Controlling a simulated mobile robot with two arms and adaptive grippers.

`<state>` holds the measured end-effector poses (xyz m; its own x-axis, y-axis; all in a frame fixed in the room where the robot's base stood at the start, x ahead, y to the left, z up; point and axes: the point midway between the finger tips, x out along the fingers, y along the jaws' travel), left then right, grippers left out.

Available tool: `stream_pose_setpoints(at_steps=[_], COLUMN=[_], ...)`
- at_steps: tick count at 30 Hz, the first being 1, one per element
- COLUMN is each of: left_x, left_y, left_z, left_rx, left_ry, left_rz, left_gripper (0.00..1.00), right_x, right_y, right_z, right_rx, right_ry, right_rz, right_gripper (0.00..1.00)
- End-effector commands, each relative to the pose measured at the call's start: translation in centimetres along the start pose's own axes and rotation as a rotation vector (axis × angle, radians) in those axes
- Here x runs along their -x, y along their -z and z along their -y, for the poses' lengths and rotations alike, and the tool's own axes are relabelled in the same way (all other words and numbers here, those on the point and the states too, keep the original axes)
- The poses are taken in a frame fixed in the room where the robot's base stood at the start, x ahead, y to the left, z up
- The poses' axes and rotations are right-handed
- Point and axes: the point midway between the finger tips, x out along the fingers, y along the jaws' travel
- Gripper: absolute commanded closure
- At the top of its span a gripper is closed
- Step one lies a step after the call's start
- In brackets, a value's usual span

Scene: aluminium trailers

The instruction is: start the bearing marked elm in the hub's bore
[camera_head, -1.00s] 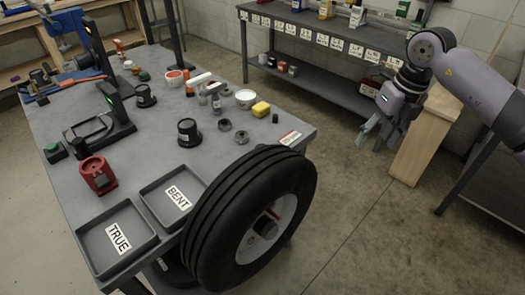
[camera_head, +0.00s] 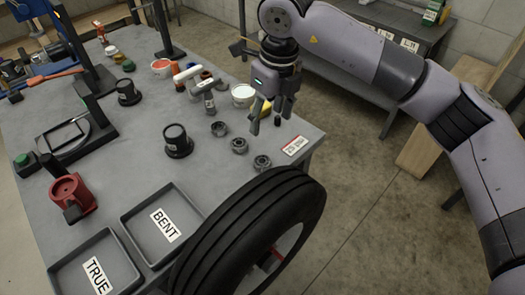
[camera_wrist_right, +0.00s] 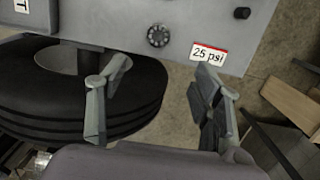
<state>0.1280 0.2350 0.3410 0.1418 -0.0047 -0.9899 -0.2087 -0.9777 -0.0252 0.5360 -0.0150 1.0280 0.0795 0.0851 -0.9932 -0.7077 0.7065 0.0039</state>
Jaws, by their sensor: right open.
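Several small dark ring-shaped parts that look like bearings lie on the grey bench: a far one (camera_head: 219,129), a middle one (camera_head: 239,145) and a near one (camera_head: 262,161). I cannot read an elm mark on any. One ring (camera_wrist_right: 158,36) also shows in the right wrist view, ahead of the fingers. The wheel (camera_head: 250,222) stands at the bench's near edge; its tyre covers much of the rim, and I cannot make out the bore. My right gripper (camera_head: 270,115) is open and empty above the bench's right part. My left gripper is out of view.
A 25 psi label (camera_head: 295,146) lies at the bench's right edge. A small black cylinder (camera_head: 277,122), a white-topped pot (camera_head: 243,95) and a yellow block (camera_head: 262,106) are close to the gripper. Trays marked BENT (camera_head: 137,208) and TRUE (camera_head: 63,272) lie at the near left.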

Motion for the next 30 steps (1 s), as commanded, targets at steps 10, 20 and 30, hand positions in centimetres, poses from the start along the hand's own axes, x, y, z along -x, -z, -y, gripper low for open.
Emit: stream_pose_setpoints(at_steps=[10, 20, 30], left_x=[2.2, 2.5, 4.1], left_y=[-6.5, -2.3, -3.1], left_z=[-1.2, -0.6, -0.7], left_rx=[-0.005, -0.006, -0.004], left_ry=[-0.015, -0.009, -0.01], left_rz=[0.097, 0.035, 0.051], left_gripper=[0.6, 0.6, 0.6], right_x=[-7.4, -10.8, -15.3], right_y=[0.1, 0.0, -0.2], right_z=[0.0, 0.1, 0.3], right_rx=[-0.001, -0.001, -0.001], right_ry=[-0.003, 0.0, -0.002], right_rz=[-0.004, -0.001, -0.002], right_gripper=[0.4, 0.4, 0.4])
